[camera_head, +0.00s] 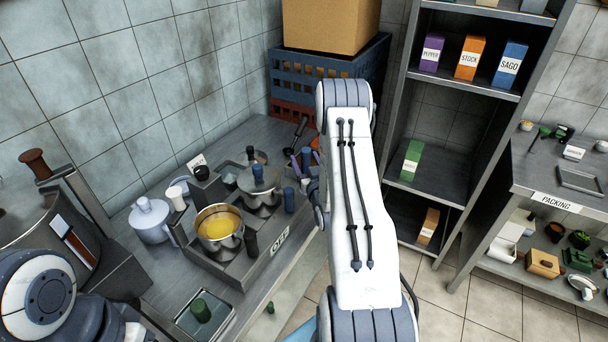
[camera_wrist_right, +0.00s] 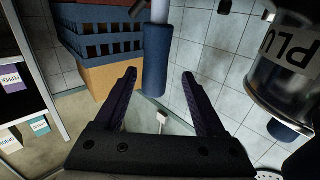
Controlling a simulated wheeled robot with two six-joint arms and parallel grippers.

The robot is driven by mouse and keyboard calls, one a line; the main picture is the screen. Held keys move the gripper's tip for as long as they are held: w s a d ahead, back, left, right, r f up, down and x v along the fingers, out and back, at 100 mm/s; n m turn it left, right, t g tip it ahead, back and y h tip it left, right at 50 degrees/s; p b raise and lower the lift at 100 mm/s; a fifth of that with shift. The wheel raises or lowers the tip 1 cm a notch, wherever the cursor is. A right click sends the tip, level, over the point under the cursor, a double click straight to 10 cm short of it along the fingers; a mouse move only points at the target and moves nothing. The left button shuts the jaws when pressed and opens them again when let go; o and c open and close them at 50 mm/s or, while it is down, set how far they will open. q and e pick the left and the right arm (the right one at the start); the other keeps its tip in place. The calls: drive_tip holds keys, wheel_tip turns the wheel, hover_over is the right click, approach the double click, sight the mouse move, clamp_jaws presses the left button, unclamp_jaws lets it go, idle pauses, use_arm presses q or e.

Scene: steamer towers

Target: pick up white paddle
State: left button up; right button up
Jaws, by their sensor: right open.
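My right gripper (camera_wrist_right: 160,74) is open, with its two dark fingers apart. A blue handle (camera_wrist_right: 155,80) on a pale shaft shows between the fingers in the right wrist view. I cannot tell whether it is the paddle. A small white piece (camera_wrist_right: 162,117) shows beyond, lower between the fingers; it may be the white paddle, but it is too small to be sure. In the head view the right gripper (camera_head: 303,161) is over the counter's far right part, partly hidden by my arm. My left arm (camera_head: 45,295) enters at lower left; its gripper is out of view.
The counter (camera_head: 160,262) holds a yellow-filled pot (camera_head: 219,227), a lidded metal pot (camera_head: 260,188) and several dark and blue handles close together. A blue crate (camera_head: 300,80) under a cardboard box (camera_head: 330,22) stands behind. Shelves (camera_head: 440,185) with boxes stand right.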

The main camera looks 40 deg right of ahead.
drive_tip(key=p+x, duration=0.1)
drive_tip(key=x, duration=0.1)
drive_tip(key=p+x, duration=0.1)
drive_tip(key=x, duration=0.1)
drive_tip(key=shift+w+d+r, duration=0.15)
drive_tip(key=shift+w+d, duration=0.05)
drive_tip(key=shift+d, duration=0.2)
drive_tip(key=shift+w+d, duration=0.1)
drive_tip(key=shift+w, duration=0.15)
clamp_jaws()
